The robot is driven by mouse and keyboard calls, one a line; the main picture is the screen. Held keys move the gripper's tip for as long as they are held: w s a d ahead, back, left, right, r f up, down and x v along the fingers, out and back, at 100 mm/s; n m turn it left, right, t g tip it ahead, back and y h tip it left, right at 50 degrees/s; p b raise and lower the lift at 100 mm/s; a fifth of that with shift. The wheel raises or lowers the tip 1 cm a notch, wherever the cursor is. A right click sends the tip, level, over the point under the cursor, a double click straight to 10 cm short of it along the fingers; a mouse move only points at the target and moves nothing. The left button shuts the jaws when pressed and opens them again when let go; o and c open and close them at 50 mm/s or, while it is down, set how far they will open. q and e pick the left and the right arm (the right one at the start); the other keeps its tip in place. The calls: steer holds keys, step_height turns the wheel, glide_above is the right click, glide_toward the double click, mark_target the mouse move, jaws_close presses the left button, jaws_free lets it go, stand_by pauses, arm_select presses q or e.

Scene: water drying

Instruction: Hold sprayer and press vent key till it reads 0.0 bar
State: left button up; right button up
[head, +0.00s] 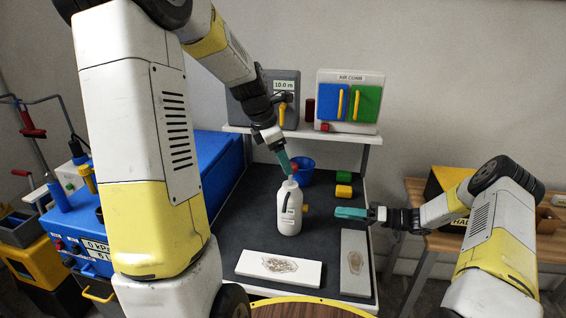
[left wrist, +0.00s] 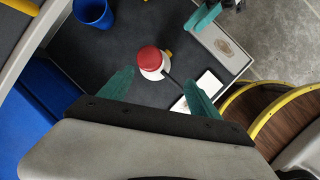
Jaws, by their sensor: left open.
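The white sprayer bottle (head: 288,210) stands upright on the dark mat, with a red top (head: 293,168) and a dark label. In the left wrist view its red top (left wrist: 149,57) lies ahead of the fingers. My left gripper (head: 284,162) is just above the bottle, pointing down; its teal fingers (left wrist: 160,90) are spread with nothing between them. My right gripper (head: 350,213) is to the right of the bottle, apart from it, its finger gap not clear. A small orange-yellow knob (head: 305,208) shows at the bottle's right side. I cannot make out a vent key or a bar reading.
A blue bucket (head: 301,172) and green and yellow blocks (head: 343,183) stand behind. The shelf holds a grey box reading about 10.0 m (head: 285,86) and the AIR COMB panel (head: 349,78).

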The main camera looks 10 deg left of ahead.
mark_target(290, 184)
arm_select(q)
steer(key=w+f+n, duration=0.1)
steer(key=f, duration=0.2)
steer(key=w+d+f+n, duration=0.1)
steer(key=w+f, duration=0.1)
steer(key=f, duration=0.2)
steer(key=w+f+n, duration=0.1)
steer(key=f, duration=0.2)
steer(key=shift+w+d+f, duration=0.2)
steer(key=shift+w+d, duration=0.15)
steer(key=shift+d, duration=0.05)
jaws_close()
arm_select(e)
jaws_close()
arm_select(q)
steer(key=shift+r, duration=0.1)
stand_by(1.4)
